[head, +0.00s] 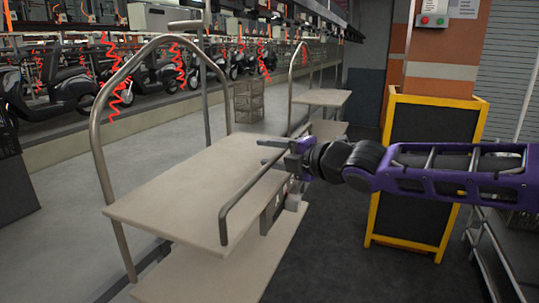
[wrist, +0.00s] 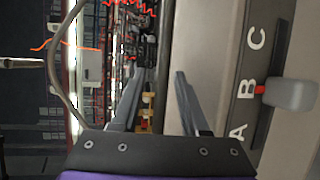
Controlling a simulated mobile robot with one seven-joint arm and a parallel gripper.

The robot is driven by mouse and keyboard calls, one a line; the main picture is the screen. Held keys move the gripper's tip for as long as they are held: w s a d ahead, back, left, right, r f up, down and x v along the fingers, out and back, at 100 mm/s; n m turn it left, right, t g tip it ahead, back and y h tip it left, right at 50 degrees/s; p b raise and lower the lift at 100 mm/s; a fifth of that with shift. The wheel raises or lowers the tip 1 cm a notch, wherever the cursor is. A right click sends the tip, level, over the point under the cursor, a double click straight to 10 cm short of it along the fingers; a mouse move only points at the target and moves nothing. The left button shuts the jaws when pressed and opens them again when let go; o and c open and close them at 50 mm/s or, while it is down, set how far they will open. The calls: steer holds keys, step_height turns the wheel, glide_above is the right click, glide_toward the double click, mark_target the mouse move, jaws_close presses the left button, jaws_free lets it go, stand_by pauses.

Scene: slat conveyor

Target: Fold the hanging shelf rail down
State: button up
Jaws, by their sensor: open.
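The shelf rail (head: 250,185) is a grey metal tube along the right edge of the beige cart's upper shelf (head: 175,185). It stands above that edge, its near end bending down to the shelf corner. My gripper (head: 273,150) is at the rail's far end, pointing left above the shelf edge. I cannot tell whether it touches the rail. In the wrist view its two fingers (wrist: 155,100) are apart with nothing held between them. A dark panel lettered A, B, C (wrist: 247,85) with a grey lever (wrist: 290,95) and red mark is beside the shelf.
A tall tube hoop (head: 98,150) rises at the cart's left end. A lower deck (head: 225,265) lies under the shelf. A yellow-framed black board (head: 420,175) stands behind my arm. Another cart (head: 322,97) and a wire crate (head: 250,102) are farther back. Dark floor is open at front right.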

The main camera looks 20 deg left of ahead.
jaws_close()
